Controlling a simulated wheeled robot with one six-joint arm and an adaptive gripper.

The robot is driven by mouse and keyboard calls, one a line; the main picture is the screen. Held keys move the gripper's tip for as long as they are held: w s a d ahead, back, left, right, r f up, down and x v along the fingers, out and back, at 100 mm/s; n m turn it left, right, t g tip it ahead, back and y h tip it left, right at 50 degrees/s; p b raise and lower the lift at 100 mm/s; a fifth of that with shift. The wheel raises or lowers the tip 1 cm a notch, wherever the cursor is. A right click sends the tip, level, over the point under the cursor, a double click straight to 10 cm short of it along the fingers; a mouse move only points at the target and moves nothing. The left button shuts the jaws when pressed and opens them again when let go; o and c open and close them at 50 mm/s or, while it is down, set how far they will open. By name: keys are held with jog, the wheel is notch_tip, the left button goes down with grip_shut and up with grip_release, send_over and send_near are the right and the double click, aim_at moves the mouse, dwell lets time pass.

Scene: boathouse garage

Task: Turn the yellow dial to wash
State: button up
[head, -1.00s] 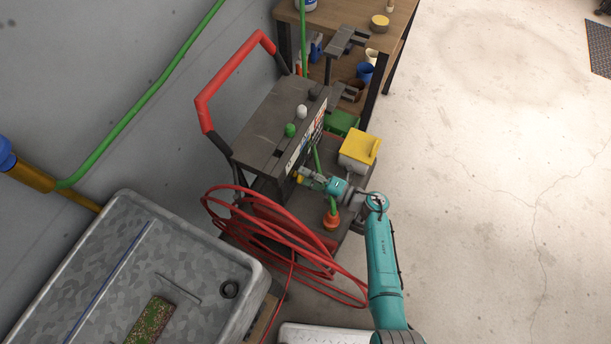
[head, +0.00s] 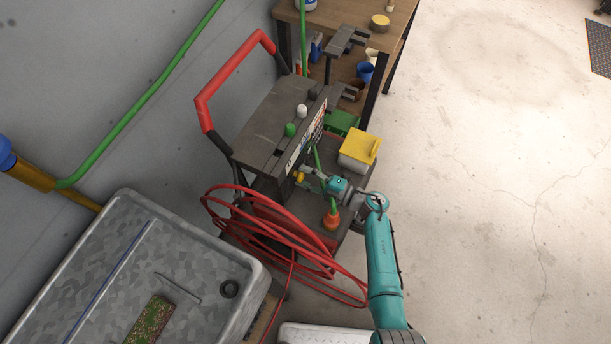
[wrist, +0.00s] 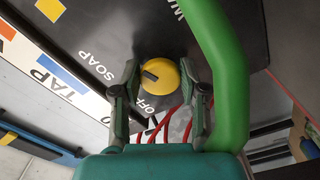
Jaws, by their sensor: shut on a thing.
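The yellow dial (wrist: 160,76) sits on the dark panel (wrist: 105,25) of the washer cart. It also shows in the head view (head: 299,176). My gripper (wrist: 158,82) has one finger on each side of the dial and is shut on it. The dial's dark mark lies on its left side, on the side of the SOAP lettering (wrist: 92,66). The OFF lettering (wrist: 149,104) is below the dial. Another label at the top right is partly hidden by the green hose (wrist: 220,75), so I cannot read it whole.
The green hose runs close beside my right finger. Red hose coils (head: 270,240) hang at the cart's front. A yellow-lidded container (head: 360,150) and an orange-based fitting (head: 331,219) stand near my arm. A grey basin (head: 120,270) is at lower left. Open floor (head: 500,200) lies right.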

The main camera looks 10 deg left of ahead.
jog(key=o, duration=1.1)
jog(key=shift+d, duration=0.15)
jog(key=v, duration=1.1)
jog(key=shift+d, duration=0.4)
jog(key=shift+s, duration=0.1)
